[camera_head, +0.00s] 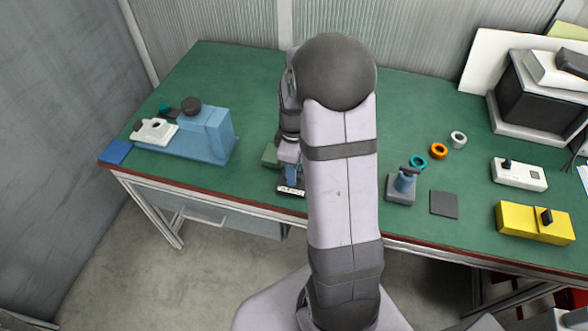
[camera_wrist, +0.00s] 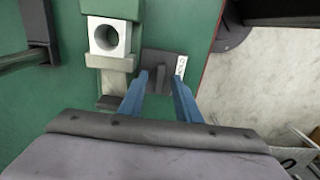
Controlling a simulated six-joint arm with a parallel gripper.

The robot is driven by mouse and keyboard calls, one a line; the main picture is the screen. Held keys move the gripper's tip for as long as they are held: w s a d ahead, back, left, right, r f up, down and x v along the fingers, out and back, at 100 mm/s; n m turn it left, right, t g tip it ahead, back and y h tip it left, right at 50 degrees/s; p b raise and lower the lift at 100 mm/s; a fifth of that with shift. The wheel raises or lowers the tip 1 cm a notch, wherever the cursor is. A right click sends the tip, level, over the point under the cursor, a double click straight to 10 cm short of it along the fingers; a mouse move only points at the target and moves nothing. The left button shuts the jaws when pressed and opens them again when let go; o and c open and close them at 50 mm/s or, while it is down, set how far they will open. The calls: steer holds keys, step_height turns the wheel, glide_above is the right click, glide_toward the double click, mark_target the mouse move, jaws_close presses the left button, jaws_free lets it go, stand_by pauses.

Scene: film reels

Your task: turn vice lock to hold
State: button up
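The vice shows in the wrist view, with a green jaw (camera_wrist: 112,8) and a paler grey-green jaw (camera_wrist: 110,62). A white block (camera_wrist: 108,36) with a round hole sits between them. A dark grey square plate with a raised bar, apparently the vice lock (camera_wrist: 162,66), lies beside the vice. A white label (camera_wrist: 181,66) with small marks is at its edge. My gripper (camera_wrist: 158,76) has its two blue fingers apart, one on each side of the bar; I cannot tell if they touch it. In the head view my gripper (camera_head: 291,172) is low over the bench's front edge, and my arm hides much there.
The green bench (camera_head: 255,75) carries a blue machine (camera_head: 205,135) at left. Right of my arm are a small blue-grey device (camera_head: 403,185), a dark square plate (camera_head: 443,204), several rings, a white switch box (camera_head: 519,174) and a yellow box (camera_head: 535,222).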

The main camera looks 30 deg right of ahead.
jaws_close()
steer(key=shift+m, duration=0.5)
steer(key=shift+r+m+p, duration=0.1)
steer(key=shift+m+p, duration=0.65)
steer(key=shift+m, duration=0.25)
steer(key=m+p, duration=0.1)
steer(key=m, duration=0.2)
steer(key=shift+m, duration=0.3)
steer(key=m+p, duration=0.2)
steer(key=m, duration=0.3)
steer(key=m+p, duration=0.1)
steer(key=m, duration=0.5)
steer(key=shift+w+m, duration=0.1)
steer(key=shift+m, duration=0.2)
